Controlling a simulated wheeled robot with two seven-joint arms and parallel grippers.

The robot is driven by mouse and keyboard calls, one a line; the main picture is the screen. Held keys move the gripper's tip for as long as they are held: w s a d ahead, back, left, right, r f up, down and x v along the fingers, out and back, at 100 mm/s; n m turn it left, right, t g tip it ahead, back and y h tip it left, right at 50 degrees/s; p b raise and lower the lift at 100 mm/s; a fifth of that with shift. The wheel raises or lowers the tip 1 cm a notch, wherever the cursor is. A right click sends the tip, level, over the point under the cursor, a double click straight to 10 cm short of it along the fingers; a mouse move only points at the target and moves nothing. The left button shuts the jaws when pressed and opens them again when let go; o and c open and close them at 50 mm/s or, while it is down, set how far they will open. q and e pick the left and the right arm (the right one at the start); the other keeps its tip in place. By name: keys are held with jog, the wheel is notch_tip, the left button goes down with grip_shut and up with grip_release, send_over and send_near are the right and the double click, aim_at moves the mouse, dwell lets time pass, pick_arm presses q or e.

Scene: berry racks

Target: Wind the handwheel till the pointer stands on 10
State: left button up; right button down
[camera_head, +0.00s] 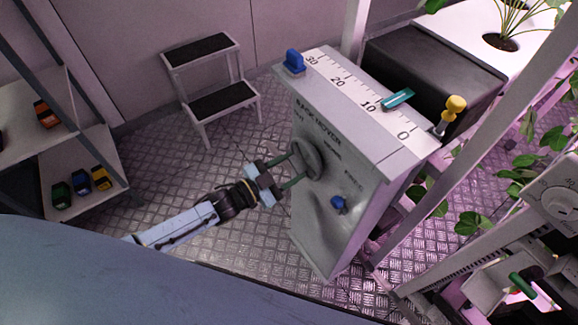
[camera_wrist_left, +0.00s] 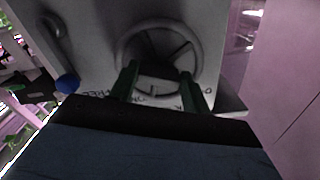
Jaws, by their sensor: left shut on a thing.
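The grey handwheel (camera_head: 308,158) is on the front face of a grey cabinet (camera_head: 325,240). My left gripper (camera_head: 295,168) reaches it from the left, its green fingers shut on the wheel. In the left wrist view the fingers (camera_wrist_left: 158,88) overlap the near rim of the handwheel (camera_wrist_left: 163,24). My right gripper is not in view.
A blue knob (camera_head: 339,204) is low on the cabinet face. A blue block (camera_head: 294,62) stands by 30 and a yellow knob (camera_head: 453,109) near 0. A step stool (camera_head: 218,100) stands behind left. A shelf (camera_head: 90,185) with small coloured things is at left.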

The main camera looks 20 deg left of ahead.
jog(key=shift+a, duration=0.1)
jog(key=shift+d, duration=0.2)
pick_arm(q)
jog(key=o, duration=1)
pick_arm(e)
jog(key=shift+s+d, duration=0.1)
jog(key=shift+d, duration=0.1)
pick_arm(q)
jog(key=p+v, duration=0.1)
jog(key=v, duration=1.2)
jog(key=shift+s, duration=0.15)
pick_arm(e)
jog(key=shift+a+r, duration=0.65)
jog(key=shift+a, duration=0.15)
pick_arm(q)
jog(key=shift+a, duration=0.1)
